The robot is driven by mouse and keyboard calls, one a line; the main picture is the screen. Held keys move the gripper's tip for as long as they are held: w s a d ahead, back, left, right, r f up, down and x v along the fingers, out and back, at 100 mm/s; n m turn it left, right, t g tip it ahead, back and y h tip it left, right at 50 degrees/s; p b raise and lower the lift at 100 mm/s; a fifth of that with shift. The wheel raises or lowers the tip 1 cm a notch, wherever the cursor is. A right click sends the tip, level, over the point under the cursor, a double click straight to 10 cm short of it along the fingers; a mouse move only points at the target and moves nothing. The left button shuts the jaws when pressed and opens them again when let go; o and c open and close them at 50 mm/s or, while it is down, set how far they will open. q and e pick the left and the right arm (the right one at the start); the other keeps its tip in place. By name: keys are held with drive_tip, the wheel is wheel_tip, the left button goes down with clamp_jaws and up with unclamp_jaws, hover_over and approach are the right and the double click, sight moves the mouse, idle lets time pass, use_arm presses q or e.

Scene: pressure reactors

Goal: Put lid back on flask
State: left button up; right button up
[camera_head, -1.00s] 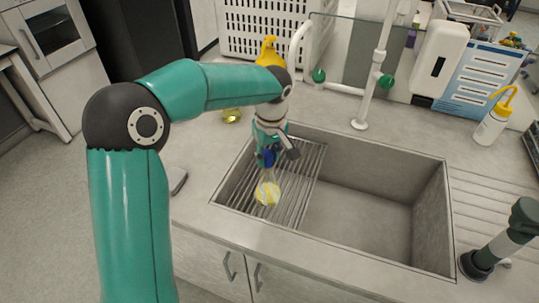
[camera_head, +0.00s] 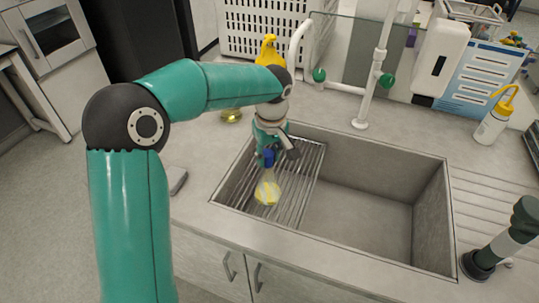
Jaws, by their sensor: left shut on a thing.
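A small clear flask (camera_head: 267,190) with yellow liquid is over the metal rack at the left of the sink. A blue lid (camera_head: 269,157) is right above the flask's neck, under my left gripper. I cannot tell whether it touches the neck or is seated on it. My left gripper (camera_head: 271,150) points down and is shut on the blue lid; its fingers are small and partly hidden by its own body.
The rack (camera_head: 305,175) covers the left part of the sink (camera_head: 365,225); the rest of the basin is empty. A yellow-capped wash bottle (camera_head: 490,125) stands at the right. A yellow object (camera_head: 231,116) lies behind the arm. A white pipe (camera_head: 370,85) rises behind the sink.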

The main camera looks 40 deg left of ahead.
use_arm(q)
drive_tip(key=o, duration=0.9)
drive_tip(key=shift+o, duration=0.3)
drive_tip(key=o, duration=0.5)
drive_tip(key=shift+c, duration=0.2)
drive_tip(key=shift+r+p, duration=2.65)
drive_tip(key=shift+r, duration=0.9)
clamp_jaws()
